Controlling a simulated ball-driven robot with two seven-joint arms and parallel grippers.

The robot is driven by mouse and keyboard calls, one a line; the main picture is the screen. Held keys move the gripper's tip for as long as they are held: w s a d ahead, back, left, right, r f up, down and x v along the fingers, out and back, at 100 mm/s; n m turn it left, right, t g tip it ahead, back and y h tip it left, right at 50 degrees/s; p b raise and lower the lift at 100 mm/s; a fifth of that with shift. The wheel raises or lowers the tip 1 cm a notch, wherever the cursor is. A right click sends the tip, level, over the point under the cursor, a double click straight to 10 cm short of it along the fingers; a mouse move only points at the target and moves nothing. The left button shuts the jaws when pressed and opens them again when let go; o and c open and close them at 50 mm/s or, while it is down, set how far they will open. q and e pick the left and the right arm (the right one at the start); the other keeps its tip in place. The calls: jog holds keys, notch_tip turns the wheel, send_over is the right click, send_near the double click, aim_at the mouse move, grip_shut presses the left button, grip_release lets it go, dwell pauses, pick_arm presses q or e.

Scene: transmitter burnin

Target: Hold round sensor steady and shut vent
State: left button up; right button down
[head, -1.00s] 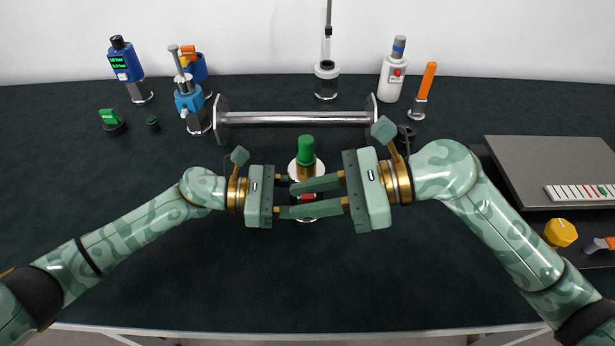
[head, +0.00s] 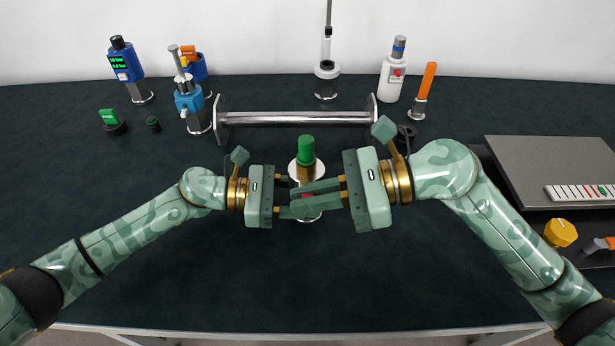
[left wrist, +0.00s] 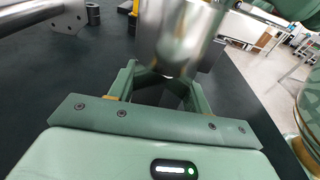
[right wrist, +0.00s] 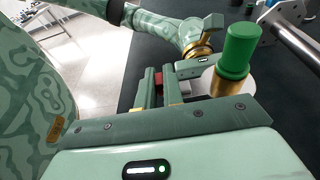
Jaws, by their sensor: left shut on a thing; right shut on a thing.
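The round sensor stands upright at the table's middle, with a green cap (head: 306,150), a brass neck and a pale round body. Its cap and neck show in the right wrist view (right wrist: 240,52), and its shiny metal body fills the top of the left wrist view (left wrist: 178,38). My left gripper (head: 284,196) is shut on the sensor's body from the left. My right gripper (head: 296,199) is shut from the right around a small red part, seemingly the vent (right wrist: 158,80), on the sensor's near side. The fingers hide most of the red part and lower body.
A metal spool bar (head: 295,117) lies behind the sensor. Blue transmitters (head: 126,62) stand at the back left; a white bottle (head: 392,75) and an orange-handled valve (head: 424,85) at the back right. A grey case (head: 555,165) is at right. The front of the table is clear.

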jog(key=shift+w, duration=0.7)
jog(key=c, duration=1.6)
grip_release()
jog(key=shift+c, duration=0.2)
jog(key=v, duration=0.5)
jog(key=shift+s, duration=0.1)
pick_arm(q)
jog(key=o, duration=1.1)
jog(key=shift+c, duration=0.2)
